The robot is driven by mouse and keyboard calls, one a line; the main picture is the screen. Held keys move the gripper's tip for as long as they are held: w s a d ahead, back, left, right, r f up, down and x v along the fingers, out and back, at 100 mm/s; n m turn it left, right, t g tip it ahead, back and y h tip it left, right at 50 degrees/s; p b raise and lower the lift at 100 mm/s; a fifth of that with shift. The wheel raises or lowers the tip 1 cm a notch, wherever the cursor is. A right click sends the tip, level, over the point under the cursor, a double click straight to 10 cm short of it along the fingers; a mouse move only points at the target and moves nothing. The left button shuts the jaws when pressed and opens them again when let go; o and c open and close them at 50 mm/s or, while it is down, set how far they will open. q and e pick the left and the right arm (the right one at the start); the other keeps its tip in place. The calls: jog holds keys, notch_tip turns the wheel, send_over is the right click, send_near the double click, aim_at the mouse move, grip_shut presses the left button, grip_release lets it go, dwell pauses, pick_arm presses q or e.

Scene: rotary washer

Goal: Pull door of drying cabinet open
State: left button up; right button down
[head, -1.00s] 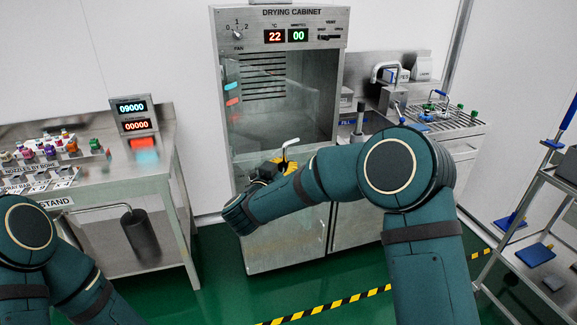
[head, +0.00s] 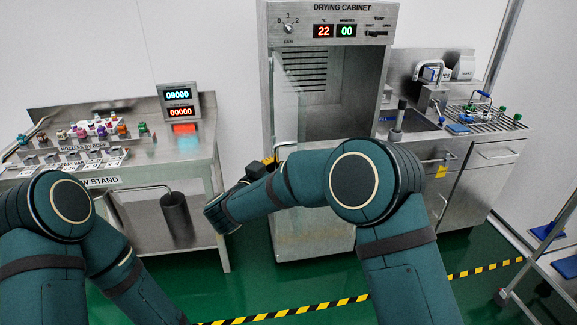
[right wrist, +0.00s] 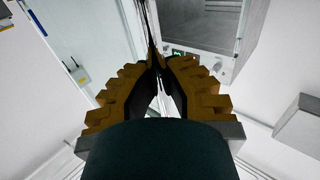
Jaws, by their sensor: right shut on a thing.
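The drying cabinet (head: 328,15) stands at the back centre, its upper compartment open to view. Its glass door (head: 287,108) is swung out toward me on the left side and shows narrow, nearly edge-on. My right gripper (head: 269,163) is at the door's handle (head: 286,144), largely hidden behind my right wrist. In the right wrist view, the orange-brown fingers of the right gripper (right wrist: 158,68) are closed together on the handle, with the door's edge running up from them. My left arm is low at the left; its gripper is out of the picture.
A steel stand (head: 215,150) with nozzles and a display (head: 180,103) is left of the cabinet, close to my right wrist. A sink counter (head: 485,152) is at the right, a trolley (head: 510,292) at the lower right. Green floor (head: 250,290) before the cabinet is clear.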

jog(key=shift+a+f, duration=0.15)
jog(key=shift+a, duration=0.35)
jog(key=shift+s, duration=0.1)
jog(key=c, duration=1)
grip_release()
jog(key=v, duration=1.2)
